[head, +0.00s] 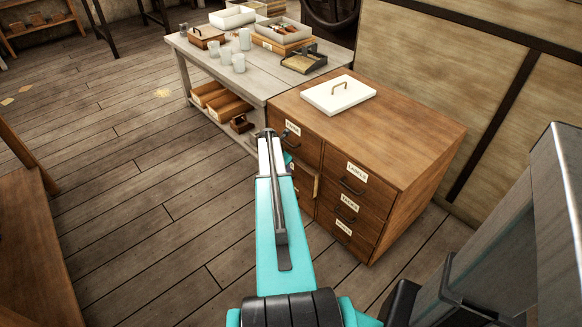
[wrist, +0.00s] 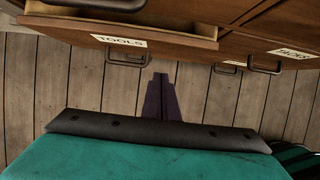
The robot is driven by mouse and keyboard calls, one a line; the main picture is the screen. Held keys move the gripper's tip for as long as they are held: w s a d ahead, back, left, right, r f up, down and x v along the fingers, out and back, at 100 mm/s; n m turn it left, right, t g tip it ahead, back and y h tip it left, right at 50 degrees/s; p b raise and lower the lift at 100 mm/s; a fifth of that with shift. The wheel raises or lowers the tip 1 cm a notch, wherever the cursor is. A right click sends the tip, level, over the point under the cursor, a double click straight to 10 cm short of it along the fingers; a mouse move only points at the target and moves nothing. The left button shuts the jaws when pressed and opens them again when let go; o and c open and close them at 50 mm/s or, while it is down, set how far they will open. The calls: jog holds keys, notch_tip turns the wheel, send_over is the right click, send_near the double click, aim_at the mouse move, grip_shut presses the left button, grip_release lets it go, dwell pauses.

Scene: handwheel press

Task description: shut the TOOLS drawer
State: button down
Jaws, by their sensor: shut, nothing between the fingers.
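The TOOLS drawer (wrist: 118,41) is pulled out of the wooden cabinet (head: 420,150). The wrist view shows its labelled front, its dark handle and part of its open inside. In the head view only a pale edge of it (head: 316,187) shows in the left column, mostly hidden behind my gripper. My gripper (head: 270,134) is shut and empty, in front of the left column of drawers. In the wrist view its dark fingers (wrist: 160,85) point toward the drawer front, just below the handle. I cannot tell whether they touch it.
The LABELS drawer (head: 352,182) and TACKS drawer (head: 347,210) in the right column look shut. A white lid (head: 339,94) lies on the cabinet top. A grey workbench (head: 256,88) with cups and trays adjoins it. The plank floor in front is clear.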

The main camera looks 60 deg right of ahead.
jog(key=s+v, duration=0.1)
jog(key=v, duration=0.7)
jog(key=shift+w+r, duration=0.4)
jog(key=shift+w, duration=0.05)
